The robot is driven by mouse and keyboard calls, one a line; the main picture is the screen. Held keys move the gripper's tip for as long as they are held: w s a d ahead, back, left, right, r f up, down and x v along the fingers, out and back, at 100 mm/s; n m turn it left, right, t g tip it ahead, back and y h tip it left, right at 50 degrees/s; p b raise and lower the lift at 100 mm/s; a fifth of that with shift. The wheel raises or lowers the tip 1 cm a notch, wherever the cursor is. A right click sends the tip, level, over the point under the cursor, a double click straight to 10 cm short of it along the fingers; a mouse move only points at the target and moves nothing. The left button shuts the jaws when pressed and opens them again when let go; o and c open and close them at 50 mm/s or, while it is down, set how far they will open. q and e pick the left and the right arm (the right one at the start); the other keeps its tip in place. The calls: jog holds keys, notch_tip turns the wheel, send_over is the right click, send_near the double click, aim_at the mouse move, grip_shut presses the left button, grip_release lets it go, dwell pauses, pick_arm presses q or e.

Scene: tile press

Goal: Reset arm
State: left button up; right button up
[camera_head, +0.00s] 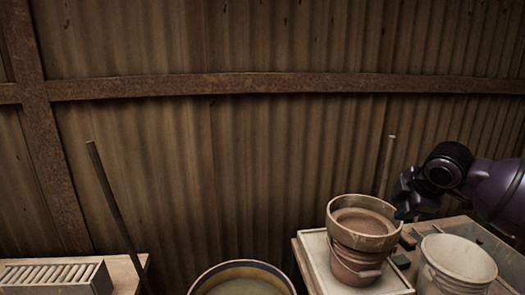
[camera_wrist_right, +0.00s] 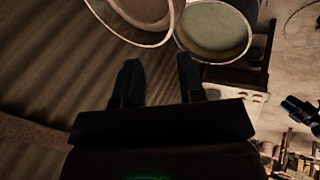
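My right gripper (camera_head: 404,207) is at the right of the head view, just right of the rim of stacked clay pots (camera_head: 362,222). In the right wrist view its two dark fingers (camera_wrist_right: 159,78) stand apart with nothing between them. A round pot rim (camera_wrist_right: 140,20) and a bucket of greenish liquid (camera_wrist_right: 213,28) lie beyond the fingertips. My left arm does not show in the head view. A dark part with a bluish tip (camera_wrist_right: 300,108) at the right edge of the wrist view may be my left gripper; its opening cannot be made out.
The pots stand on a pale tray (camera_head: 315,254) on a table. A whitish bucket (camera_head: 457,266) stands to their right, below my right arm. The greenish bucket (camera_head: 241,280) is at bottom centre. A slotted rack (camera_head: 55,278) is at left. A corrugated wall (camera_head: 260,150) closes the back.

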jog(key=w+a+f+m+t+y, duration=0.3)
jog(key=a+t, duration=0.2)
jog(key=a, duration=0.2)
jog(key=s+a+f+m+t+y, duration=0.2)
jog(key=s+f+m+t, duration=0.15)
jog(key=f, duration=0.35)
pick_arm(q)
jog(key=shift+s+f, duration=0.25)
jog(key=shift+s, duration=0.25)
pick_arm(e)
jog(key=s+d+f+m+g+h, duration=0.1)
jog(key=s+d+f+m+h, duration=0.1)
jog(key=s+f, duration=1)
jog(key=s+d+f+m+g+h, duration=0.2)
jog(key=s+f+m+h, duration=0.2)
jog(key=s+f, duration=0.9)
jog(key=s+m, duration=0.3)
jog(key=s, duration=0.1)
jog(key=shift+s+d+f, duration=0.15)
jog(key=shift+s+f, duration=0.15)
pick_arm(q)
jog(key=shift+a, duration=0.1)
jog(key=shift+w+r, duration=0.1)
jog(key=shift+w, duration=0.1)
